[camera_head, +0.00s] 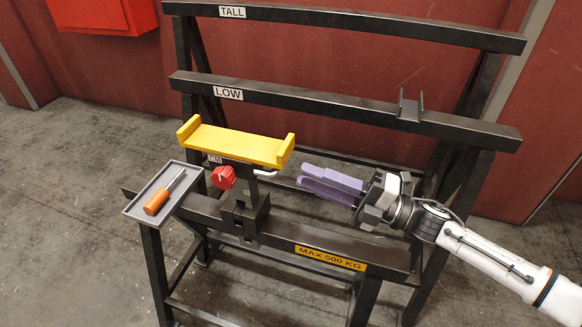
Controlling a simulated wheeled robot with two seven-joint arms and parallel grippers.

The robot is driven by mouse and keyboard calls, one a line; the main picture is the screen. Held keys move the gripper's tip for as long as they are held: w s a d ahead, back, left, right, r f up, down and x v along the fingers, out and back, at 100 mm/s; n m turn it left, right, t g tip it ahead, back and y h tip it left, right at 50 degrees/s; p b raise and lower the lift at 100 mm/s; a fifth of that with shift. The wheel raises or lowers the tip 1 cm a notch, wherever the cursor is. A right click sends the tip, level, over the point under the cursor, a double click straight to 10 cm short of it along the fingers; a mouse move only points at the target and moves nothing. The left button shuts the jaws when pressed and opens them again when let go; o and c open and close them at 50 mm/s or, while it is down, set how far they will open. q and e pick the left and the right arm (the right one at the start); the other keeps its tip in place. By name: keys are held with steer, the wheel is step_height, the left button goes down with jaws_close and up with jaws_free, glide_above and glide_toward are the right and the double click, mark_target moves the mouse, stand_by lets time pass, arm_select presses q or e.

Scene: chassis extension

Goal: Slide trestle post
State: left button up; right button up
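The trestle post (243,205) is a dark upright with a yellow U-shaped cradle (235,143) on top. It stands in a dark block on the front beam of the black trestle (300,232). A red knob (224,177) shows on its front, and a pale bent handle (267,173) sticks out to the right below the cradle. My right gripper (312,180) has purple fingers pointing left, to the right of the handle and apart from it. Its fingers lie close together in this view, and whether a gap is between them is unclear. My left gripper is not in view.
A grey tray (183,200) with an orange-handled screwdriver (164,193) is at the beam's left end. Behind are black rails labelled LOW (300,101) and TALL (350,24). A small dark bracket (410,107) sits on the LOW rail. A red box (100,15) hangs at upper left.

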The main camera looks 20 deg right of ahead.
steer(key=x, duration=0.5)
jaws_close()
steer(key=shift+f, duration=0.1)
